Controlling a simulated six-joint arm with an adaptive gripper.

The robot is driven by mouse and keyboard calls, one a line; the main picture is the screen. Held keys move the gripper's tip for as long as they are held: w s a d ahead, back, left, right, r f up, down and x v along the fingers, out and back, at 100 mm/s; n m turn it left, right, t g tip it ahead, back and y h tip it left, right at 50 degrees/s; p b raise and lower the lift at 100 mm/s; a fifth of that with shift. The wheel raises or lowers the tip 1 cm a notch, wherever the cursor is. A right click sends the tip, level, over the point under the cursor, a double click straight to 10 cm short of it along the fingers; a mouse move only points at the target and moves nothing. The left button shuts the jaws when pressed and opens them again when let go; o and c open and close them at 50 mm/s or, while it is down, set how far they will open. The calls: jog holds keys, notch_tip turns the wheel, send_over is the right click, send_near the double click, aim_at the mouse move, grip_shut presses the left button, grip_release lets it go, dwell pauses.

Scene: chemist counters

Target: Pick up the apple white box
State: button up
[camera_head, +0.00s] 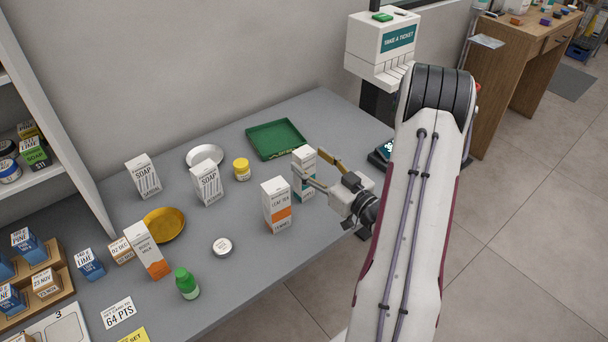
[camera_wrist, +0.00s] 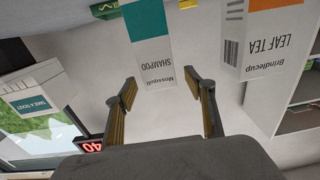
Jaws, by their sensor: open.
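I can read no label saying apple on any box. My gripper (camera_head: 322,170) is open at the right side of the counter, its fingers reaching toward a white and teal shampoo box (camera_head: 298,187). In the wrist view the same shampoo box (camera_wrist: 150,45) appears upside down, just ahead of and between the open fingers (camera_wrist: 162,80); contact is not clear. A white and orange leaf tea box (camera_head: 277,212) stands upright to its left, and it also shows in the wrist view (camera_wrist: 270,55). Two white soap boxes (camera_head: 146,180) (camera_head: 207,187) and a white and orange box (camera_head: 147,250) stand further left.
A green tray (camera_head: 301,137) lies behind the shampoo box. A yellow jar (camera_head: 242,170), white dish (camera_head: 219,153), orange bowl (camera_head: 181,222), round tin (camera_head: 222,247) and green-capped bottle (camera_head: 187,287) are on the counter (camera_head: 250,275). A ticket machine (camera_head: 368,45) stands behind my arm.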

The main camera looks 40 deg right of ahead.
jog(key=shift+w, duration=1.7)
jog(key=shift+r, duration=0.1)
grip_shut()
